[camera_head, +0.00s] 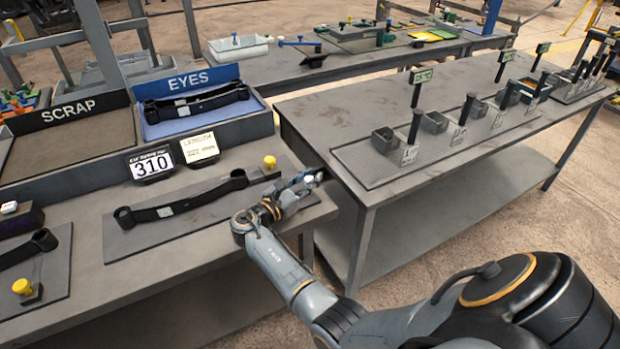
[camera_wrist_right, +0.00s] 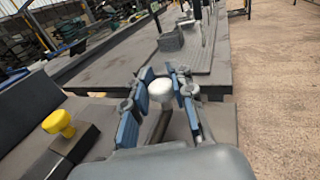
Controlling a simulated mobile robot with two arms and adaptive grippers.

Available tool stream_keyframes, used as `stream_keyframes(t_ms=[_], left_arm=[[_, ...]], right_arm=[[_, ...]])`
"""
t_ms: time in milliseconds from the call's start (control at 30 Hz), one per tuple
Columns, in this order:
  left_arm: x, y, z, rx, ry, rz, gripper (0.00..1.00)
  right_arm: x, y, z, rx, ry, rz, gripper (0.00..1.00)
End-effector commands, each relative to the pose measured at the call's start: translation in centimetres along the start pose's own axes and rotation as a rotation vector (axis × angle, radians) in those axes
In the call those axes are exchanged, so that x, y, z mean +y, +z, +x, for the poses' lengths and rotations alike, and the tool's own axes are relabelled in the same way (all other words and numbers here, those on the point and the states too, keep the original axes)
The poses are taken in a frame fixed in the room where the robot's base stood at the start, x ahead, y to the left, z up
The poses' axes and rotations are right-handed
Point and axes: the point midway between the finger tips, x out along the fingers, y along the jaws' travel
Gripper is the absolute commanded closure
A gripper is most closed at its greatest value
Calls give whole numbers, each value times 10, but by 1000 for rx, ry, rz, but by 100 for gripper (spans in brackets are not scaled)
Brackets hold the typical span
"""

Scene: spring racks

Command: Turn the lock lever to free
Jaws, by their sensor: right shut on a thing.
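My right gripper (camera_head: 306,180) is at the right end of the near bench. It is shut on the white knob (camera_wrist_right: 160,91) of the lock lever, with blue finger pads on both sides of it in the right wrist view. A grey rod of the lever (camera_wrist_right: 157,127) runs down from the knob between the fingers. In the head view the fingers cover most of the lever, and its angle is hard to tell. A yellow knob (camera_head: 269,161) on a dark block stands just left of the gripper. It also shows in the right wrist view (camera_wrist_right: 59,123). My left gripper is not in view.
A black spring leaf with eyes (camera_head: 180,204) lies on a plate (camera_head: 110,240) left of the gripper. The EYES tray (camera_head: 262,112), SCRAP tray (camera_head: 60,150) and a 310 display (camera_head: 151,163) stand behind. Another bench (camera_head: 330,110) with posts and bins is at the right, across a gap.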

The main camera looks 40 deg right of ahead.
Motion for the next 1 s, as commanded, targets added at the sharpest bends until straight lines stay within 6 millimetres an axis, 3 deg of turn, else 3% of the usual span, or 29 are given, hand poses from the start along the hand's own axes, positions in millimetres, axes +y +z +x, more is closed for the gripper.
stream_keyframes(t_ms=[167, 200, 300, 667, 1000], left_arm=[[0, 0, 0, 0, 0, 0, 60], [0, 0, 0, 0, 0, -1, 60], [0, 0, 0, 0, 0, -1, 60], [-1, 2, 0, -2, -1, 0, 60], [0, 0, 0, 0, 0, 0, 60]], right_arm=[[0, -5, -4, 10, 4, -5, 100], [0, -5, -4, 10, 4, -5, 73], [0, -5, -4, 8, 4, -5, 53], [0, -2, -5, 4, 2, -2, 52], [0, -3, -58, 6, 5, -3, 52]])
